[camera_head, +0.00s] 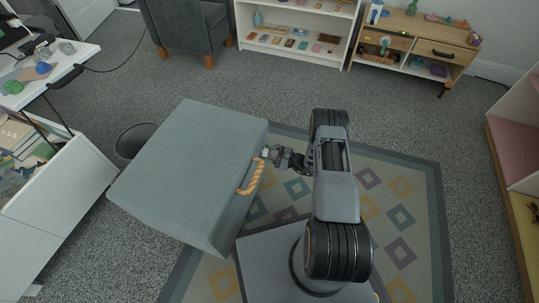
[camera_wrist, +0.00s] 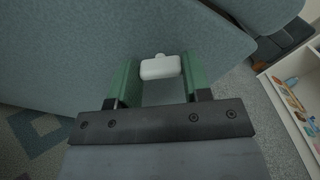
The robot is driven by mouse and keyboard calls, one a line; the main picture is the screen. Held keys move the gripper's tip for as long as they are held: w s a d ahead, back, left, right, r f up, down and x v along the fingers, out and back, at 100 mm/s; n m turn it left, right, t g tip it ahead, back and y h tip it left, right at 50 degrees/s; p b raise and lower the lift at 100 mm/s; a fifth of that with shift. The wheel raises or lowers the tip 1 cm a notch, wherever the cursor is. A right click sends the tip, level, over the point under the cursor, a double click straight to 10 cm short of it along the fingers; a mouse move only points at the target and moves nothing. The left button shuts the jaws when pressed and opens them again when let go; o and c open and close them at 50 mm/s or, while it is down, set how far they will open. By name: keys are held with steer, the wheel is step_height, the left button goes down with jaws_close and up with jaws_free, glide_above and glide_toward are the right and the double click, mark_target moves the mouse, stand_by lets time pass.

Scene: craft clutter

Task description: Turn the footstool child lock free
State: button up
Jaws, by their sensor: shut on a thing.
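The footstool (camera_head: 190,165) is a large blue-grey padded box left of my arm in the head view. Its upholstered side fills much of the wrist view (camera_wrist: 60,50). A tan rope handle (camera_head: 251,178) hangs on its side facing my arm. The child lock (camera_wrist: 160,68) is a small white rounded piece with a small nub above it, against that side. My gripper (camera_wrist: 160,76) has its green fingers on either side of the lock, shut on it. In the head view my gripper (camera_head: 268,153) reaches the footstool just above the handle; the lock is hard to make out there.
A patterned rug (camera_head: 405,210) lies under my base and right of the footstool. A dark round bin (camera_head: 135,140) stands behind the footstool's left side. A grey armchair (camera_head: 190,28), white shelf (camera_head: 243,22) and wooden cabinet (camera_head: 420,40) are at the back. Carpet between is clear.

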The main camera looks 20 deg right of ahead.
steer(key=n+b, duration=0.3)
steer(key=n, duration=0.7)
steer(key=shift+s+f, duration=0.1)
steer(key=shift+f, duration=0.05)
steer(key=shift+n, duration=0.4)
steer(key=o, duration=0.9)
steer(key=p+v, duration=0.3)
steer(key=v, duration=1)
steer(key=shift+s+d+p, duration=0.25)
steer(key=shift+d+p, duration=0.05)
